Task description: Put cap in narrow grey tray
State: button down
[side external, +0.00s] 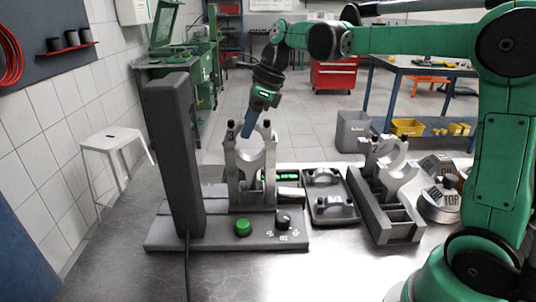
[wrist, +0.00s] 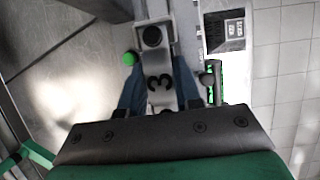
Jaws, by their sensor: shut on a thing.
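My gripper (side external: 248,127) points down at the top of an upright grey U-shaped holder (side external: 245,190) on the test-stand base. Its blue fingers are shut on a grey piece, which I take to be the cap (wrist: 160,84), seen between them in the wrist view. Black bolt heads stand beside the fingers. The narrow grey tray (side external: 402,231), with open compartments at its front, lies to the right; a U-shaped grey part (side external: 393,170) stands at its back.
A dark tray (side external: 333,214) with grey caps lies between the holder and the narrow tray. A tall dark column (side external: 172,155) rises left of the holder. The base carries a green button (side external: 243,228) and a black knob (side external: 283,219). Pistons (side external: 438,205) stand at the right.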

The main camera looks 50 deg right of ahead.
notch_tip(320, 180, up, 8)
jog(key=shift+d+f, duration=0.1)
jog(key=shift+f, duration=0.15)
jog(key=s+d+f+m+t+h, duration=0.15)
jog(key=s+d+m, duration=0.25)
jog(key=d+m, duration=0.4)
jog(key=m+h, duration=0.3)
jog(key=m, duration=0.2)
send_over(324, 191)
jog(key=s+a, duration=0.1)
notch_tip(324, 191, down, 4)
jog(key=shift+m+g+h, duration=0.25)
jog(key=shift+m, duration=0.05)
notch_tip(324, 191, down, 16)
jog(key=shift+s+d+r, duration=0.15)
jog(key=shift+r, duration=0.1)
jog(key=shift+f, duration=2.3)
jog(key=shift+f, duration=0.15)
jog(key=c, duration=0.6)
grip_release()
